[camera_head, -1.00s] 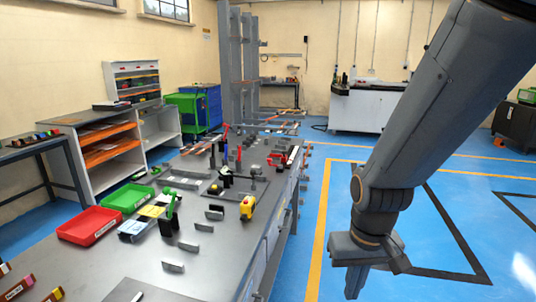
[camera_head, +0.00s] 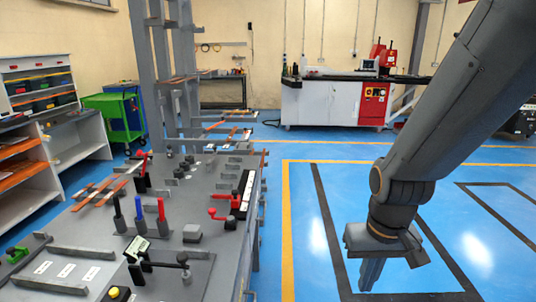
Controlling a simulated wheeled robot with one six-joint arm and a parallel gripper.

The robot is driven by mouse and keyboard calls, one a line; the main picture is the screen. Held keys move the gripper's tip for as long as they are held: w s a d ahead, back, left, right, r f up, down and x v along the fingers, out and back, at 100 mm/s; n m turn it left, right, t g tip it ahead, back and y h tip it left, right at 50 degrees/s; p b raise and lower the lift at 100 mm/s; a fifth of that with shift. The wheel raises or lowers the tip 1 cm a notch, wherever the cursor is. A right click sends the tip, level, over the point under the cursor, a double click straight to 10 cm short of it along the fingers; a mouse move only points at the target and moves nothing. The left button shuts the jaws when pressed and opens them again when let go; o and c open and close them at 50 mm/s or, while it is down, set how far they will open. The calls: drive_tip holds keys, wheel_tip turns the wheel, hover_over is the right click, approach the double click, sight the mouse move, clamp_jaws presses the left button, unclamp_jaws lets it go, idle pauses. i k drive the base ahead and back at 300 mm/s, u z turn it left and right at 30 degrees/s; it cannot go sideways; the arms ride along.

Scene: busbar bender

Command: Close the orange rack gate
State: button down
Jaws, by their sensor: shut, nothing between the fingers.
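My gripper (camera_head: 371,274) hangs at the lower right in the head view, pointing down over the blue floor. Its fingers are together and hold nothing. It is to the right of the bench and well apart from it. A tall grey rack (camera_head: 165,65) stands at the far end of the bench, with arms carrying copper-orange bars (camera_head: 225,127). I cannot make out an orange gate on it, or whether one is open or shut.
The grey workbench (camera_head: 215,245) fills the left foreground, with levers, a red crank (camera_head: 220,213) and loose orange strips (camera_head: 100,190). A white cabinet with a red machine (camera_head: 375,103) stands at the back. The blue floor between is clear.

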sight(205, 130)
drive_tip(key=z, duration=0.2)
drive_tip(key=i, duration=3.45)
drive_tip(key=u, duration=0.55)
drive_tip(key=i, duration=1.2)
drive_tip(key=u, duration=0.15)
